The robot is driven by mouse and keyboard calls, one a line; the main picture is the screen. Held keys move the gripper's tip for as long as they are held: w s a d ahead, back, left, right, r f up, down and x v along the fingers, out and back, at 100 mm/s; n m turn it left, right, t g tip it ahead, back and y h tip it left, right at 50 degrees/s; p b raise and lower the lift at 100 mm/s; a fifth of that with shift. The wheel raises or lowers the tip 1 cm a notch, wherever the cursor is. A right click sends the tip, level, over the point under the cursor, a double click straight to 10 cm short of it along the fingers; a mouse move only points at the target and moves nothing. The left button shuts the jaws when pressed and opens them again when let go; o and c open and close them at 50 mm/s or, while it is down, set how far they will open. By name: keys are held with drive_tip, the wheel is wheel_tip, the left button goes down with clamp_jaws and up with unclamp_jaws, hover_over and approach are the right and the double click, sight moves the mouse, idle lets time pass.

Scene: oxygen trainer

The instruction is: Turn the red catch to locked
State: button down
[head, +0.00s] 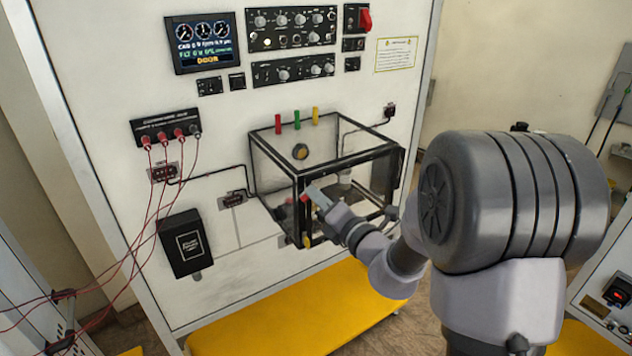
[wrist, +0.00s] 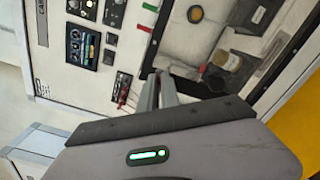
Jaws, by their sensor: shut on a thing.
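The red catch (head: 304,198) is a small red piece at the front left corner post of the clear, black-framed box (head: 292,169). My gripper (head: 312,194) reaches in from the right and is shut on the catch, with only a bit of red showing beside the fingertips. In the wrist view my gripper's fingers (wrist: 160,88) are close together against the box's black edge. The catch is hidden there. I cannot tell from these views which way the catch is turned.
Red, green and yellow tabs (head: 297,120) stand on the box's back top edge. Inside the box are small jar-like items (wrist: 226,60). A screen (head: 205,42) reads "DOOR" in orange. Red cables (head: 152,215) hang at left. A yellow bench (head: 300,315) lies below.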

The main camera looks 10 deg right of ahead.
drive_tip(key=shift+d+f+m+p, duration=0.1)
drive_tip(key=shift+f+m+p, duration=0.05)
drive_tip(key=shift+m+p, duration=1)
drive_tip(key=shift+f+m+p, duration=0.2)
drive_tip(key=shift+m+p, duration=0.85)
drive_tip(key=shift+p, duration=0.25)
drive_tip(key=shift+d+f+m+p, duration=0.1)
drive_tip(key=shift+f+m+p, duration=0.05)
drive_tip(key=shift+m+p, duration=1)
drive_tip(key=c, duration=1.6)
unclamp_jaws()
